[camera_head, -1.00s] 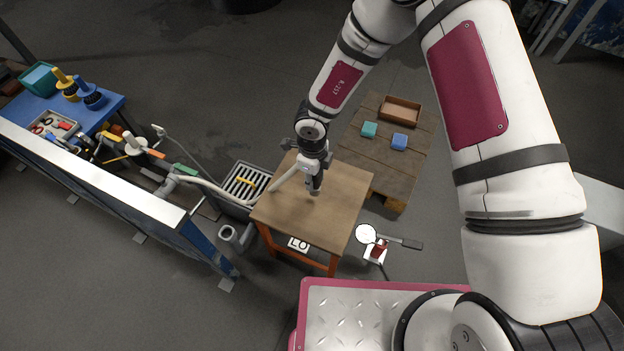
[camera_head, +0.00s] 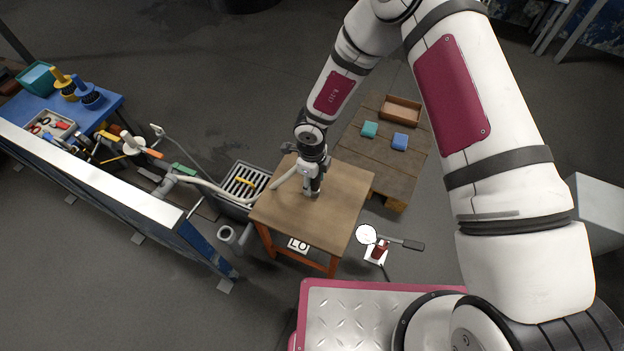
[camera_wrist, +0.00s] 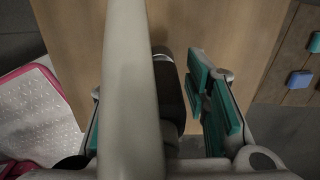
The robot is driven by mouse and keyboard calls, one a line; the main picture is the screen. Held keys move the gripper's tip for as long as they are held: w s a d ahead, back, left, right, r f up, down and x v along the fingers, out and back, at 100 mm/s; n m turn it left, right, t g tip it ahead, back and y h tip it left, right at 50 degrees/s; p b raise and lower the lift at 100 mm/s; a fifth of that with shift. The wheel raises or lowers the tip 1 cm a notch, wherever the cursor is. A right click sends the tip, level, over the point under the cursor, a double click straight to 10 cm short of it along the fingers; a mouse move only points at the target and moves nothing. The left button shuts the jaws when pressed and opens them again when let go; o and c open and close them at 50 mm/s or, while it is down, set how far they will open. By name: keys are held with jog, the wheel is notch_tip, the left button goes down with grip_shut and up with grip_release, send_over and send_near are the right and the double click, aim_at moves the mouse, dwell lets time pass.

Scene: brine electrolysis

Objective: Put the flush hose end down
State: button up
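The flush hose is a pale beige tube that arches from the left over the wooden table (camera_head: 335,215) to my gripper (camera_head: 312,190). The hose (camera_head: 285,178) crosses close in front of the wrist camera. Its dark end piece (camera_wrist: 170,95) points down at the table top, between my gripper's teal-padded fingers (camera_wrist: 160,115). The fingers stand apart, with a visible gap between the end piece and the right pads. The hose hides part of the left finger. I cannot tell whether the end touches the table.
A grated drain basin (camera_head: 243,183) stands left of the table. A blue workbench (camera_head: 110,105) with tools is farther left. A low pallet table (camera_head: 370,150) with teal and blue blocks and a brown tray (camera_head: 401,110) is behind. A round-headed tool (camera_head: 395,240) is at front right.

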notch_tip(320, 180, up, 12)
jog(key=p, duration=0.3)
jog(key=shift+r, duration=0.2)
dwell(0.3)
